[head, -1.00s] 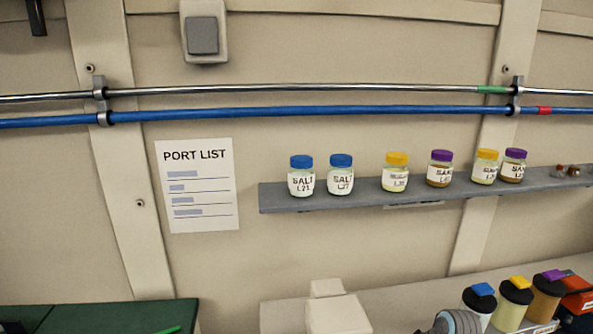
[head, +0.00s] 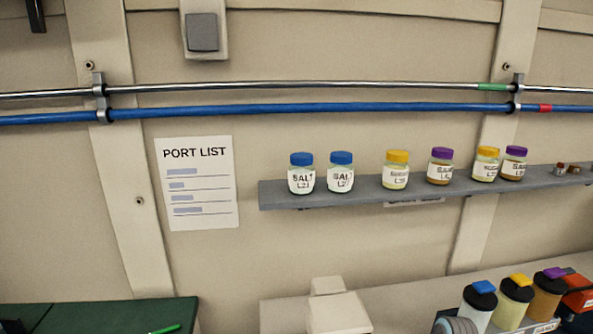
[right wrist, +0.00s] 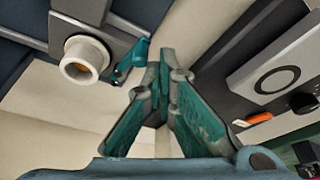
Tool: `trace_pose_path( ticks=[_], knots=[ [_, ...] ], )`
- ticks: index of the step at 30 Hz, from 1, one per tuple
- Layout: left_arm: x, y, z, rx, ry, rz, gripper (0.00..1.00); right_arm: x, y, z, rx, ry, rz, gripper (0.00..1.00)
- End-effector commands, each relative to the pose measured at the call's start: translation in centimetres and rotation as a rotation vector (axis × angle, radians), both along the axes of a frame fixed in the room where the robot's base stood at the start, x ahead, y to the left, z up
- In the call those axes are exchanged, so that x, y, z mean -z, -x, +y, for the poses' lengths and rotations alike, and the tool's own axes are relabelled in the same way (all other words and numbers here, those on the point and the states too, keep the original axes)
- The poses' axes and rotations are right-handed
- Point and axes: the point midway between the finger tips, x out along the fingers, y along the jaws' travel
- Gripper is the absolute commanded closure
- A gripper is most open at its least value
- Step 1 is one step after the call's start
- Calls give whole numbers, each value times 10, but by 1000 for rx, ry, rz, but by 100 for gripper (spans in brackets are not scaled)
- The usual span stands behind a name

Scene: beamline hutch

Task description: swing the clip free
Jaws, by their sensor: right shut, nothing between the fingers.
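In the right wrist view, my right gripper (right wrist: 160,66) is shut and empty, its teal-padded fingers meeting at the tips. Just left of the tips is a small teal lever-like part (right wrist: 139,52), which may be the clip. It sits beside a white round port (right wrist: 84,60) on a grey plate (right wrist: 118,38). I cannot tell whether the fingertips touch the teal part; they overlap closely in the picture. Neither gripper shows in the head view, and my left gripper is in no view.
In the right wrist view, a panel with a round dial (right wrist: 277,80) and an orange switch (right wrist: 259,118) stands on the right. In the head view, a wall shelf (head: 360,192) holds several lidded jars, and lidded bottles (head: 514,302) stand at lower right.

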Motion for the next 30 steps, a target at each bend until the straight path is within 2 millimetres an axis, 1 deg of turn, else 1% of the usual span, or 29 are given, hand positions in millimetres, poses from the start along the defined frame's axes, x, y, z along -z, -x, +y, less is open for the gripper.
trace_pose_path(
  ticks=[9, 18, 24, 30],
  knots=[
    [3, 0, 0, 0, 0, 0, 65, 9, 0, 0, -1, 0, 0, 100],
    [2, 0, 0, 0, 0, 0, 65, 9, 0, 0, -1, 0, 0, 100],
    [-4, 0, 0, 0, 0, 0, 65, 8, -2, 2, -1, 0, 1, 100],
    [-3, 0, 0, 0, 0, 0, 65, 9, -3, 2, -1, 1, 1, 100]
  ],
)
